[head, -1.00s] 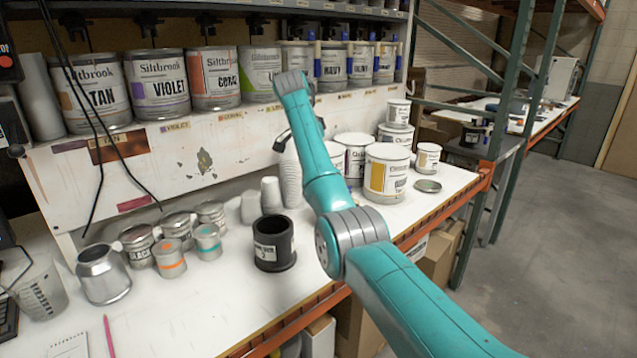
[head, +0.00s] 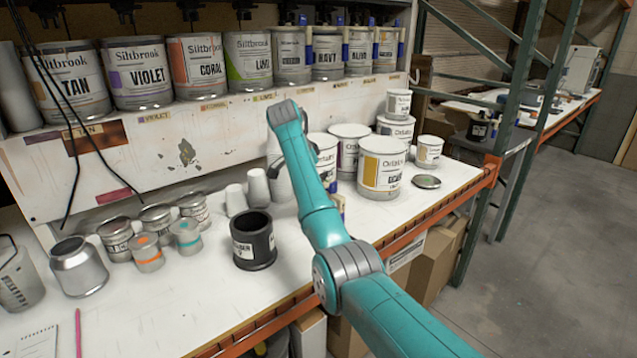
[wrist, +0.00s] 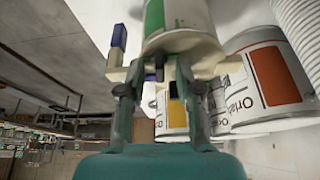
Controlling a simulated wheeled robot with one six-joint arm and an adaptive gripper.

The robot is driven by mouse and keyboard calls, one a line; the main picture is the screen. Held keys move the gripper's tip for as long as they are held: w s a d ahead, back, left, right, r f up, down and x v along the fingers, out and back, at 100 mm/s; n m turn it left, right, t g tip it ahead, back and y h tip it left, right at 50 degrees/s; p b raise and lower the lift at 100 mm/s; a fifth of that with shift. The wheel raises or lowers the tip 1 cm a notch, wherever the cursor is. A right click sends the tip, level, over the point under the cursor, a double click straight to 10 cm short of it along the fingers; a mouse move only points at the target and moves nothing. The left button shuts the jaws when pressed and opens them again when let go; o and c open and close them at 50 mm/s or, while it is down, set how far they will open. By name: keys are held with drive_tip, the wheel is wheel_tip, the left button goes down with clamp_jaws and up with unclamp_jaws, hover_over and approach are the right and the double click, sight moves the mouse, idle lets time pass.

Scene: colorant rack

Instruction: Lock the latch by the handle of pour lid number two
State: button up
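In the wrist view a can with a green label (wrist: 154,18) and a cream pour lid (wrist: 205,52) is just beyond my gripper (wrist: 160,72). A blue handle (wrist: 118,36) stands out at the left of the lid. My gripper's two fingers are apart, close to the lid, with a small blue part between them. I cannot tell if they touch it. No lid number is readable. In the head view my arm hides the gripper; a small blue and tan piece (head: 340,205) shows at the arm's right edge.
White-labelled cans (head: 382,172) stand close right of my arm. A black cup (head: 253,241) and several small cans (head: 155,218) are at its left. Large colorant cans (head: 137,75) line the shelf above. A flat lid (head: 426,181) lies near the right edge. The front table is partly clear.

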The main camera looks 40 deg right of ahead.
clamp_jaws()
drive_tip(key=shift+m, duration=0.3)
drive_tip(key=m+g, duration=0.1)
drive_tip(key=m, duration=0.1)
drive_tip(key=shift+w+m, duration=0.1)
drive_tip(key=shift+m, duration=0.2)
drive_tip(key=shift+m+g+y, duration=0.4)
drive_tip(key=shift+m+g, duration=0.3)
drive_tip(key=shift+m, duration=1.4)
